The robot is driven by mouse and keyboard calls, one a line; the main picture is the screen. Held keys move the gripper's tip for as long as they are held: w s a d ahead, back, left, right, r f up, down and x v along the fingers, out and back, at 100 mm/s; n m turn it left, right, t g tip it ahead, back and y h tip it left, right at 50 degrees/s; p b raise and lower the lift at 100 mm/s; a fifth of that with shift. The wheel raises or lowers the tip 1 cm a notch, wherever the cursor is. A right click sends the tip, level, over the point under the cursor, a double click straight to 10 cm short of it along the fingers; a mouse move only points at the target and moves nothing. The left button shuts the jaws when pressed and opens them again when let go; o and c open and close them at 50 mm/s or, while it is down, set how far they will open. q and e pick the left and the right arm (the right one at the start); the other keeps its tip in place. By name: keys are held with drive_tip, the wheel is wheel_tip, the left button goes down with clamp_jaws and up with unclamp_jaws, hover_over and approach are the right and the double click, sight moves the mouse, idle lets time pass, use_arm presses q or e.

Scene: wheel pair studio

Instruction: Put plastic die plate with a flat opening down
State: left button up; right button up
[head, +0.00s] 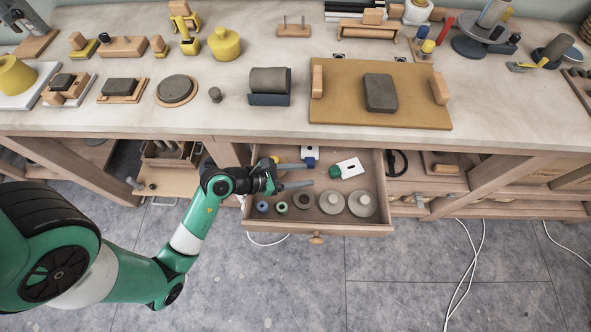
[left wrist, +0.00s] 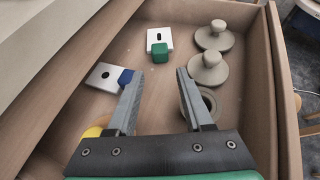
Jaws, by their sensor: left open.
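Two white die plates lie in the open drawer. One has a green block at its end (head: 349,167) and a dark elongated opening; it also shows in the left wrist view (left wrist: 154,35). The other has a blue block (head: 309,151) and a small dark opening, in the left wrist view (left wrist: 103,80). I cannot tell for sure which opening is the flat one. My left gripper (head: 299,175) is open and empty above the drawer, between its fingers (left wrist: 158,82) only bare drawer floor. My right gripper is not in view.
The drawer (head: 352,228) also holds knobbed grey discs (head: 362,203), several rings (head: 282,207) and a yellow piece (left wrist: 92,132). Its walls surround the gripper. Above it, the bench top carries a tan board (head: 340,110) with a grey block (head: 380,92).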

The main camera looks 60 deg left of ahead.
use_arm(q)
drive_tip(key=shift+v, duration=1.2)
drive_tip(key=shift+w, duration=0.1)
